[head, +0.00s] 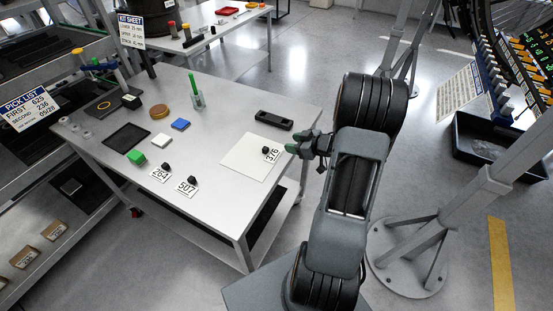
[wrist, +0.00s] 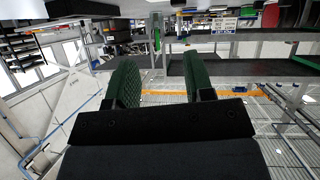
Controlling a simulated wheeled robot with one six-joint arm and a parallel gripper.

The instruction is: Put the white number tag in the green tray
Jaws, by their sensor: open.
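Three white number tags with dark knobs lie on the grey table (head: 215,205). One tag (head: 272,156) reads 376 and lies at the right edge of a white square sheet (head: 245,160). Another tag (head: 159,175), its number hard to read, and a third tag (head: 187,190) reading 507 lie near the front edge. My gripper (head: 293,147) is at the table's right side, just right of the 376 tag. In the wrist view its green fingers (wrist: 160,75) are apart with nothing between them. I cannot make out a green tray in either view.
A black holder (head: 273,120) lies behind the sheet.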

